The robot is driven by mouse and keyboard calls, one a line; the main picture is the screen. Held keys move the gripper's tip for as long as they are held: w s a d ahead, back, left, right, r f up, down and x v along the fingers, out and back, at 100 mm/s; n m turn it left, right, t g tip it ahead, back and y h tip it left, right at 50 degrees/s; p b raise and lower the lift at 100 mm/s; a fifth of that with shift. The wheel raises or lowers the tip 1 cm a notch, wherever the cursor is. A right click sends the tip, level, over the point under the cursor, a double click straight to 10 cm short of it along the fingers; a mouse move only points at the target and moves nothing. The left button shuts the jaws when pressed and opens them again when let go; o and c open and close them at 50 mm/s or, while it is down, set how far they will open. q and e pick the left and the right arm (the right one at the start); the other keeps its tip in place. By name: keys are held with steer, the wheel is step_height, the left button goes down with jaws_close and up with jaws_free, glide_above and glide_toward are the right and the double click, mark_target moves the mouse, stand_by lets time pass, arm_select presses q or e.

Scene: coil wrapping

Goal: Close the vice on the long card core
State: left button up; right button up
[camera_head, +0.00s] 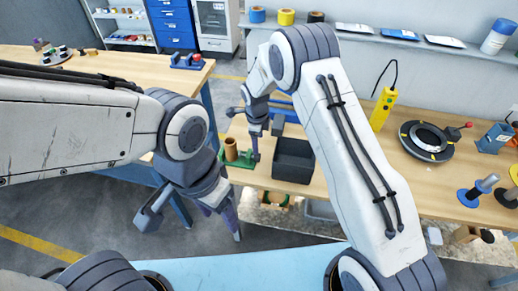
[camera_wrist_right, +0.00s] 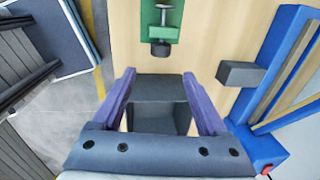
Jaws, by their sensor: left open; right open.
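A green vice (camera_head: 243,162) stands on the workbench at the middle of the head view, with a brown card core (camera_head: 231,150) upright at its left side. In the right wrist view, part of the green vice (camera_wrist_right: 157,27) shows at the top, with a metal screw and a dark knob (camera_wrist_right: 160,48); the core is not visible there. My right gripper (camera_head: 256,148) is beside the vice; in its wrist view its purple fingers (camera_wrist_right: 157,76) are apart and empty, short of the knob. My left gripper (camera_head: 192,218) is open and empty in front of the bench.
A dark grey bin (camera_head: 293,161) stands right of the vice. A blue frame (camera_wrist_right: 285,65) with a grey block (camera_wrist_right: 241,75) lies at the right of the wrist view. A black ring (camera_head: 427,140) and a yellow device (camera_head: 383,108) are further right on the bench.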

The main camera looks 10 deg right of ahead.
mark_target(259, 155)
steer(key=f+p, duration=0.1)
steer(key=f, duration=0.2)
steer(key=f+p, duration=0.1)
steer(key=f, duration=0.2)
steer(key=w+f+p, duration=0.1)
steer(key=f+p, duration=0.1)
steer(key=f, duration=0.1)
steer(key=shift+w+d+f, duration=0.1)
steer(key=shift+d+f, duration=0.05)
steer(key=shift+d, duration=0.1)
steer(key=shift+w+f, duration=0.1)
steer(key=shift+f, duration=0.5)
jaws_close()
steer(key=g+b, duration=0.1)
steer(key=b, duration=0.4)
steer(key=g+y+b, duration=0.1)
steer(key=g+b, duration=0.1)
steer(key=b, duration=0.4)
steer(key=w+f+g+b, duration=0.1)
steer(key=b, duration=0.4)
steer(key=shift+d+g+y, duration=0.15)
steer(key=shift+g+y, duration=0.15)
steer(key=shift+g, duration=0.1)
steer(key=shift+s+r+b, duration=0.1)
steer(key=shift+r+b, duration=0.15)
steer(key=shift+b, duration=0.55)
steer(key=shift+r+g, duration=0.2)
steer(key=shift+g, duration=0.1)
jaws_free()
